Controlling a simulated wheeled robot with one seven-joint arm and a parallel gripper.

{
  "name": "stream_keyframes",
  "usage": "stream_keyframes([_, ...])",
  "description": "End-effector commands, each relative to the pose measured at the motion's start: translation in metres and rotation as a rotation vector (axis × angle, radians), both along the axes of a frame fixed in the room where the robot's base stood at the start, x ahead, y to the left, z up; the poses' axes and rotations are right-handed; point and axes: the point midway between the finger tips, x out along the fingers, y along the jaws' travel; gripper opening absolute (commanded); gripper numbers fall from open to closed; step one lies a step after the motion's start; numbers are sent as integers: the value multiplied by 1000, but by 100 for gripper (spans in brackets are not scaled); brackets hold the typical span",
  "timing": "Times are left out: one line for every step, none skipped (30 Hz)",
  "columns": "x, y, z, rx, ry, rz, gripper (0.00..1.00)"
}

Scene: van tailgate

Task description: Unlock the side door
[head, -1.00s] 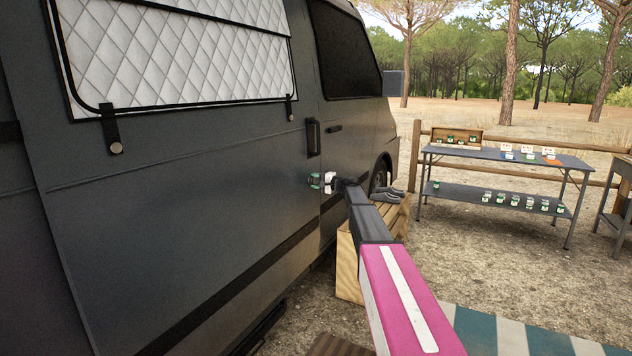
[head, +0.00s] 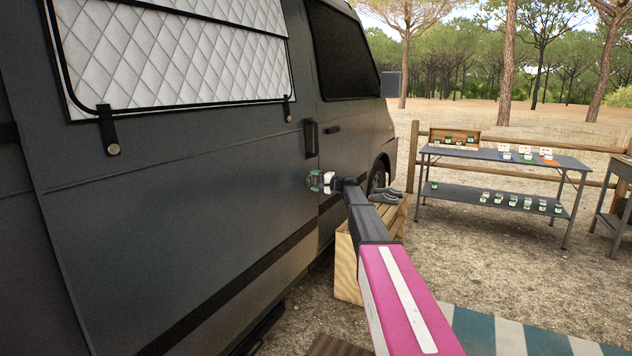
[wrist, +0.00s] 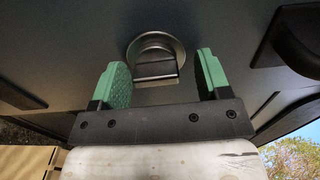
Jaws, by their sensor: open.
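The van's dark side door (head: 190,190) fills the left of the head view. Its black handle (head: 311,138) is a little above my gripper. A round metal lock with a raised thumb-turn (wrist: 155,59) shows on the dark panel in the wrist view. My gripper (head: 314,181) is at the door's right edge. In the wrist view its two green fingertips (wrist: 160,80) stand apart, one on each side of the lock, with nothing between them that they grip. Whether the fingers reach level with the turn is hard to tell. The lock is hidden in the head view.
A wooden crate (head: 347,262) with grey shoes (head: 385,195) on it stands beside the van, below my arm. A metal table (head: 500,156) with small items is at the right, before a wooden fence. A striped mat (head: 510,334) lies on the ground.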

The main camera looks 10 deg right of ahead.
Motion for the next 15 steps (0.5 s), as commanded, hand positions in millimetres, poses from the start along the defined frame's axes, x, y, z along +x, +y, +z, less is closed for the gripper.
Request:
stream_keyframes([-1,-1,0,0,0,0,70])
stream_keyframes([-3,-2,0,-1,1,0,70])
stream_keyframes([-5,-5,0,-1,1,0,70])
stream_keyframes([-7,-7,0,-1,1,0,70])
stream_keyframes([-9,-10,0,-1,1,0,70])
stream_keyframes([-13,-15,0,-1,1,-1,70])
stream_keyframes([-16,-19,0,-1,1,-1,70])
stream_keyframes([-19,-24,0,-1,1,-2,70])
stream_keyframes([-24,-30,0,0,0,-2,70])
stream_keyframes([-27,-36,0,0,0,-2,70])
stream_keyframes([-31,-40,0,0,0,-2,70])
stream_keyframes([-36,-46,1,0,0,-3,70])
stream_keyframes([-39,-51,1,0,0,-3,70])
stream_keyframes([-42,-56,1,1,-1,-4,70])
stream_keyframes([-46,-62,1,1,-1,-4,70])
